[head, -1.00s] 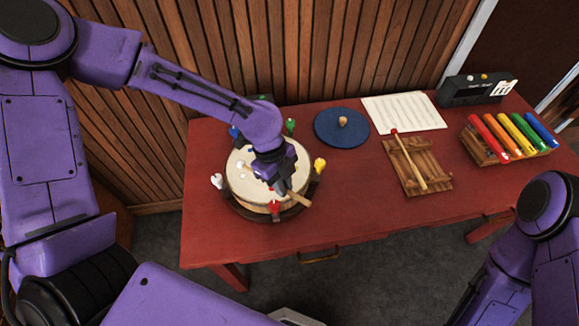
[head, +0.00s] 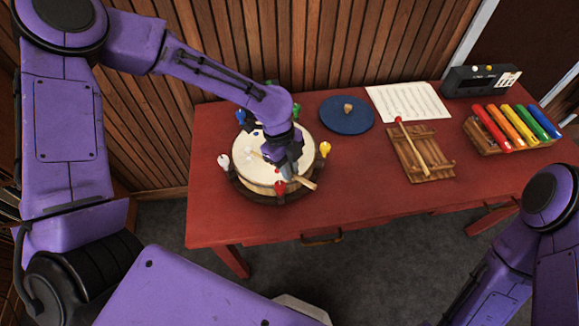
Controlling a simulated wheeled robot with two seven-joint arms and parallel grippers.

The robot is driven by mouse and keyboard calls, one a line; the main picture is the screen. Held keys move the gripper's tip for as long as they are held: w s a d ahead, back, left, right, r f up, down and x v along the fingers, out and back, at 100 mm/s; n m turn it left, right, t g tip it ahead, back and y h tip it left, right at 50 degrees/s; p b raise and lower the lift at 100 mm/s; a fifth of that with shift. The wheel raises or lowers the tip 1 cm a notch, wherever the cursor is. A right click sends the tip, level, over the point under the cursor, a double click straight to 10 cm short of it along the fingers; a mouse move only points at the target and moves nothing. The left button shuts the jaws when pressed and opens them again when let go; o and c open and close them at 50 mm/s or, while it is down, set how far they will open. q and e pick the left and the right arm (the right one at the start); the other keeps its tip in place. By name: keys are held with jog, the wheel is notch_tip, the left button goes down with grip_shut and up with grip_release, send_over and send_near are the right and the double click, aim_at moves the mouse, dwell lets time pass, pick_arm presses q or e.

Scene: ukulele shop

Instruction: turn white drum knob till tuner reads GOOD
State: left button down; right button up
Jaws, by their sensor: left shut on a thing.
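The round drum (head: 262,175) with a cream skin sits at the left of the red table. The white knob (head: 224,160) is on its left rim, apart from my gripper. My left gripper (head: 287,168) is low over the right front of the drum, shut on what looks like a mallet with a wooden handle (head: 305,183); its fingertips are partly hidden. A small white ball, perhaps the mallet's head, shows over the skin. The dark box at the back right, probably the tuner (head: 462,86), has a display too small to read. My right gripper is out of view.
Red (head: 280,188), yellow (head: 325,149) and other coloured knobs ring the drum. A blue round mat (head: 340,124), a music sheet (head: 432,106), a wooden rack (head: 433,176) with a red-headed mallet, and coloured tubes (head: 517,127) lie rightward. The table front is clear.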

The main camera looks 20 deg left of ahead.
pick_arm(q)
jog(key=shift+s+r, duration=0.2)
